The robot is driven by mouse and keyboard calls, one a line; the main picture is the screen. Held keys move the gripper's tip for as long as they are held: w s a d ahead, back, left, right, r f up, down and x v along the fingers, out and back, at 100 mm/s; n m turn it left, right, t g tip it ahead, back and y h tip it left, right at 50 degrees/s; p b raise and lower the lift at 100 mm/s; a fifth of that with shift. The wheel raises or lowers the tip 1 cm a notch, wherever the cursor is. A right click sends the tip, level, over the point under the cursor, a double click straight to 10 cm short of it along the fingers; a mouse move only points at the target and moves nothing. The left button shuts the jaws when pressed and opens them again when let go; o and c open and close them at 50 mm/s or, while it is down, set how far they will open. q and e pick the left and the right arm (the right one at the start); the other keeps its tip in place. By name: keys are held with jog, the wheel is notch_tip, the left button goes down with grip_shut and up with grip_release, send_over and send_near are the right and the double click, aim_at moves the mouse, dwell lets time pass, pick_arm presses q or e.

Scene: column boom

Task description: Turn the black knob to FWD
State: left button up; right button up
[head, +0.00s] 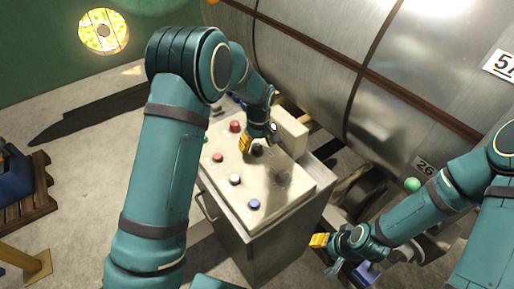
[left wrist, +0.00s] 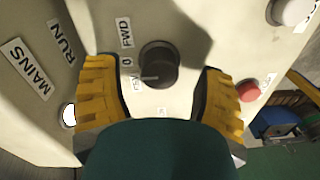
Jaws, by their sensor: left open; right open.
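The black knob (left wrist: 159,66) sits on the cream control panel (left wrist: 200,110), between my left gripper's two yellow fingers. My left gripper (left wrist: 160,95) is open around the knob, with a gap on each side. In the head view the knob (head: 257,150) is partly hidden beside my left gripper (head: 258,141). My right gripper (head: 330,252) is open and empty, right of the cabinet.
The panel tops a metal cabinet (head: 262,240). It carries a red mushroom button (head: 235,126), a small red button (head: 217,157), a white button (head: 235,179) and a blue button (head: 254,204). A large metal cylinder (head: 310,60) stands behind.

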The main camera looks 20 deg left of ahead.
pick_arm(q)
jog(key=shift+f, duration=0.75)
grip_shut()
jog(key=shift+m, duration=0.3)
jog(key=m, duration=0.3)
jog(key=m+b, duration=0.1)
jog(key=m, duration=0.4)
jog(key=shift+m, duration=0.3)
